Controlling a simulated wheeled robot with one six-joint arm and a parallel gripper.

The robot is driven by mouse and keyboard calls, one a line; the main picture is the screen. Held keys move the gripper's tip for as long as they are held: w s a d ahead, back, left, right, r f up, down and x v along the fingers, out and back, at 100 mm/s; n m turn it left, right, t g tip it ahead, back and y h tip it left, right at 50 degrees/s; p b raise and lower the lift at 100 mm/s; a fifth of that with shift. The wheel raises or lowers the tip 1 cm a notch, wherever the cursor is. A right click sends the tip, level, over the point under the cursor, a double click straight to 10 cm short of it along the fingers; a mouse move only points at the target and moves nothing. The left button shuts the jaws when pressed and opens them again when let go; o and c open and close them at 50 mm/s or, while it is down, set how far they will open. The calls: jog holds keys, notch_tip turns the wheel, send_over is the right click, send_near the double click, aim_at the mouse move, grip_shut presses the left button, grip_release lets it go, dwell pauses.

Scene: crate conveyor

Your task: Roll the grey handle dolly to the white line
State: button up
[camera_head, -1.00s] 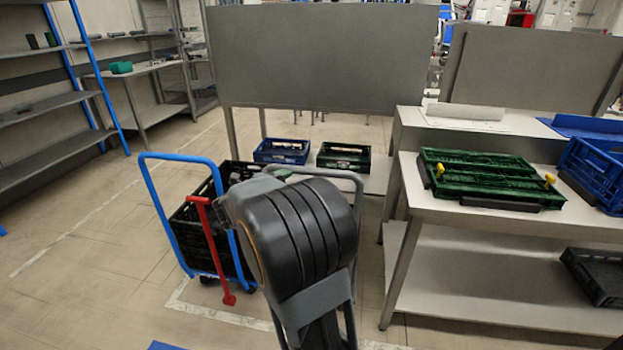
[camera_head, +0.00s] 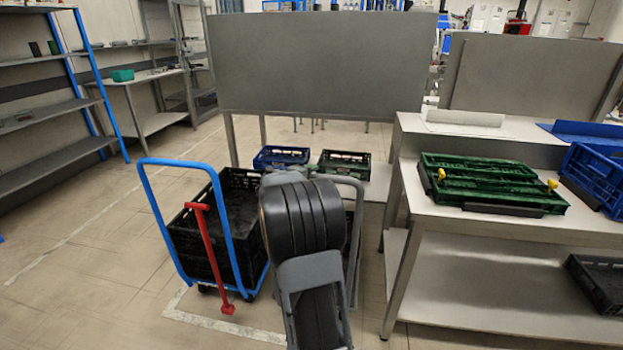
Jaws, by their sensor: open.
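The grey handle dolly (camera_head: 358,215) stands in the middle, largely hidden behind my arm. Only parts of its grey tube handle show, mainly the right upright. A white line (camera_head: 222,325) on the floor runs in front of the dollies, with a corner near the blue dolly's front. A longer pale line (camera_head: 80,228) crosses the floor at the left. My gripper is hidden behind my own arm, so its contact with the handle cannot be seen.
A blue handle dolly (camera_head: 146,188) with a black crate (camera_head: 185,238) and a red T-bar (camera_head: 209,250) stands close at left. A steel table (camera_head: 470,215) with green and blue crates blocks the right. Blue and green crates sit behind. Floor at left is open.

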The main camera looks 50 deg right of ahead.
grip_shut()
dwell(0.5)
